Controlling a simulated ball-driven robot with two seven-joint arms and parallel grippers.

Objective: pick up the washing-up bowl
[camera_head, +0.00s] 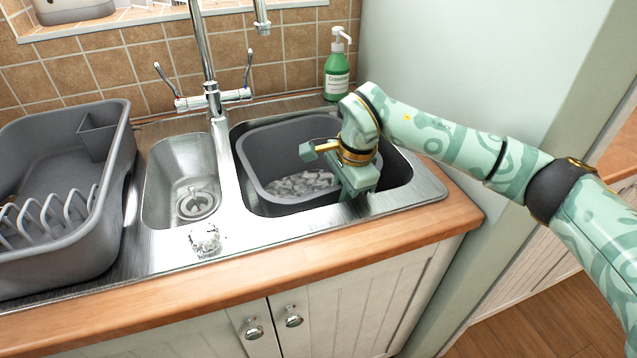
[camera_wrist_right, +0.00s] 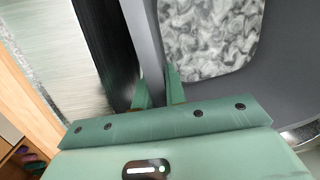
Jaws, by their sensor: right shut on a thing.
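The grey washing-up bowl (camera_head: 270,150) sits in the right-hand basin of the steel sink, with a patterned whitish patch on its floor that looks like water. My right gripper (camera_head: 347,196) reaches down at the bowl's right front side. In the right wrist view its two green fingers (camera_wrist_right: 158,92) stand on either side of the bowl's rim (camera_wrist_right: 148,40), shut on it. The bowl's inside (camera_wrist_right: 275,60) lies to the right in that view. The gripper hides the bowl's right front corner in the head view. My left gripper is not in view.
A grey dish rack (camera_head: 60,255) fills the left. The tap (camera_head: 212,98) rises behind the basins, and a green soap bottle (camera_head: 337,70) stands at the back right. A wall closes off the right.

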